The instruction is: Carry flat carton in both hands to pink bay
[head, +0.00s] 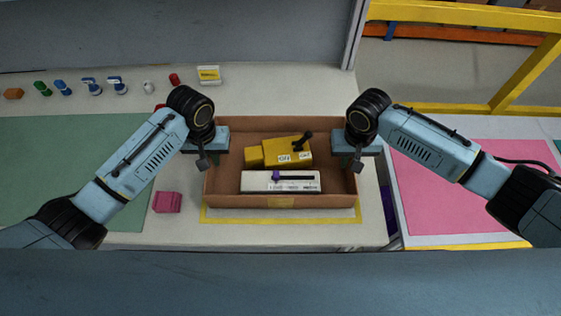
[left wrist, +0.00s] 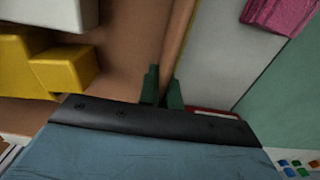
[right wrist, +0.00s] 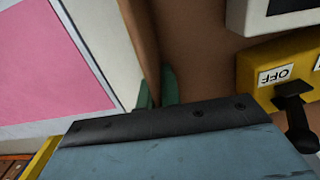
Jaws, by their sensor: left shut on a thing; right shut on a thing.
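The flat carton (head: 281,201) is an open brown cardboard tray on the pale worktop, inside a yellow outline. A yellow switch box (head: 284,152) with a black lever and a white slider module (head: 281,182) lie in it. My left gripper (head: 207,150) is shut on the carton's left wall; the wall runs between its green fingers in the left wrist view (left wrist: 162,92). My right gripper (head: 357,151) is shut on the right wall, also seen in the right wrist view (right wrist: 155,92). The pink bay (head: 462,187) is a pink area on a separate surface at the right.
A gap with a purple item (head: 388,211) separates the worktop from the pink bay's surface. A pink block (head: 167,202) lies left of the carton. A yellow rail (head: 526,75) stands at the back right.

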